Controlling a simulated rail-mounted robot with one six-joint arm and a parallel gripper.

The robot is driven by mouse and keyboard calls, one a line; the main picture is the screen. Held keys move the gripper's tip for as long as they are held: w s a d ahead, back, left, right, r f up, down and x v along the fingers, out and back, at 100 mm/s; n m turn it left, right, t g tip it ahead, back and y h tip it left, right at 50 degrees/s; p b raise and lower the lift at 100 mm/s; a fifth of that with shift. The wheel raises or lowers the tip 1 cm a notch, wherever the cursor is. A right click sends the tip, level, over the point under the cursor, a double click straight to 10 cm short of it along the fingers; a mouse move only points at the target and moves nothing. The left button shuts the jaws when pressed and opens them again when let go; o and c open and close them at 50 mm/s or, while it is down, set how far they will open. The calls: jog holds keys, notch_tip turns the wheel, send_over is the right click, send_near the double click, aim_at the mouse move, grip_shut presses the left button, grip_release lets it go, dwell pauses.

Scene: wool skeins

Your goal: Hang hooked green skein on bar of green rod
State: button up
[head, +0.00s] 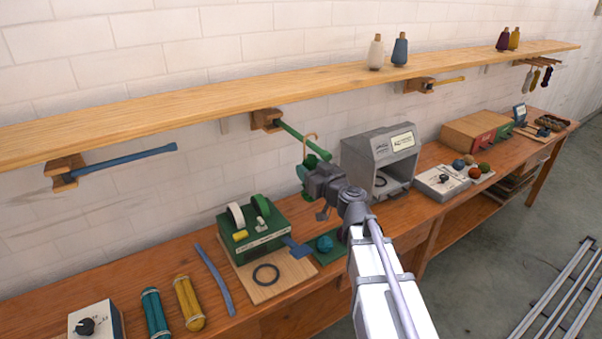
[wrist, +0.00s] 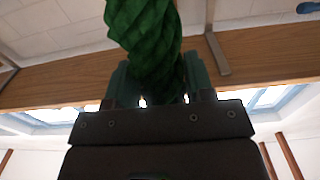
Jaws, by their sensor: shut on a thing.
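The green rod (head: 296,137) sticks out from a wooden bracket under the shelf, above the bench. My gripper (head: 308,180) is shut on the green skein (head: 302,172), just below the rod's free end. A copper-coloured hook (head: 311,137) rises from the skein and overlaps the outer part of the rod in the head view. I cannot tell whether the hook is over the bar or only in front of it. In the wrist view the twisted green skein (wrist: 145,32) stands between the fingers and runs out of the top of the picture. The hook is not visible there.
The long wooden shelf (head: 180,103) runs above the rod. A blue rod (head: 120,164) is to the left and a yellow rod (head: 449,80) to the right. Below are a grey box (head: 366,154) and a green tape-holding device (head: 250,237) on the bench.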

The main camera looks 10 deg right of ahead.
jog(key=shift+w+d, duration=0.25)
jog(key=shift+d, duration=0.25)
notch_tip(320, 180, down, 3)
jog(key=b, duration=0.2)
jog(key=shift+d+r+b, duration=0.1)
jog(key=shift+r+b, duration=0.1)
jog(key=shift+b, duration=0.1)
jog(key=o, duration=1)
jog(key=v, duration=1.1)
